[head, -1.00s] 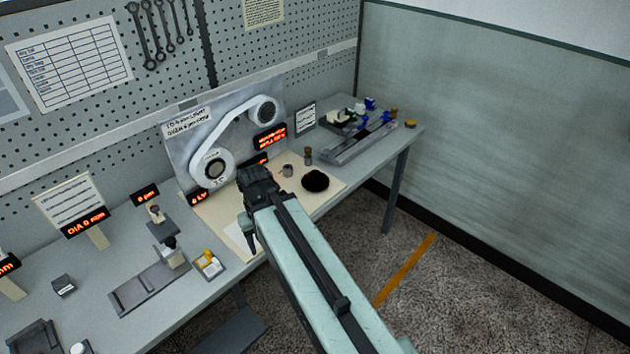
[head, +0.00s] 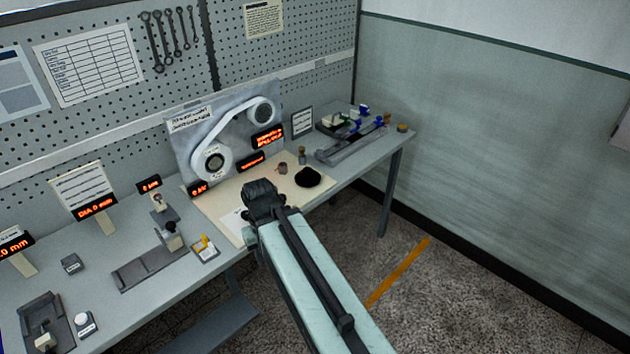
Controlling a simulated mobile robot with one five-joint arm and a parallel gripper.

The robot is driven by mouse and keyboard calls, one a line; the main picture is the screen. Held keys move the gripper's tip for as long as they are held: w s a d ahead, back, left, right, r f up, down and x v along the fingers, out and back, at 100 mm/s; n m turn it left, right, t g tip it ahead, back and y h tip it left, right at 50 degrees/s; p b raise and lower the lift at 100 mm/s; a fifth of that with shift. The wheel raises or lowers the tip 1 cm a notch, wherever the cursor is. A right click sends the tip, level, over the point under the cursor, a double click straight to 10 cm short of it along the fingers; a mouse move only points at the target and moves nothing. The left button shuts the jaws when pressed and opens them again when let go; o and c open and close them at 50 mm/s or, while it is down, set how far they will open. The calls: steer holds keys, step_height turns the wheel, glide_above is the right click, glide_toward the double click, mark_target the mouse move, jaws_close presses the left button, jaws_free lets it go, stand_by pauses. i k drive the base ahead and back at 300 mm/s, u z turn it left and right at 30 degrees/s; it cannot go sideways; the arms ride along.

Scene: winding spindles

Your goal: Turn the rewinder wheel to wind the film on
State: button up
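The rewinder is a grey upright panel (head: 184,150) at the back of the bench with two white wheels. The lower left wheel (head: 202,163) has a dark hub with a light centre. The upper right wheel (head: 262,111) has a grey hub. A white band of film (head: 232,124) runs between them. My dark gripper (head: 262,192) is over the front of the cream mat, to the right of and nearer than the lower left wheel, apart from it. I see it from behind, and its fingers are not clear enough to tell open from shut. No held object shows.
The cream mat (head: 225,200) bears a black round pad (head: 308,177) and two small cylinders right of my gripper. Small lit displays (head: 268,138) stand by the panel. Slide fixtures (head: 150,265) fill the left of the bench, and another (head: 350,143) the right end.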

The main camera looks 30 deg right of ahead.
mark_target(307, 177)
steer(key=z, duration=0.45)
steer(key=i, duration=0.9)
steer(key=z, duration=0.2)
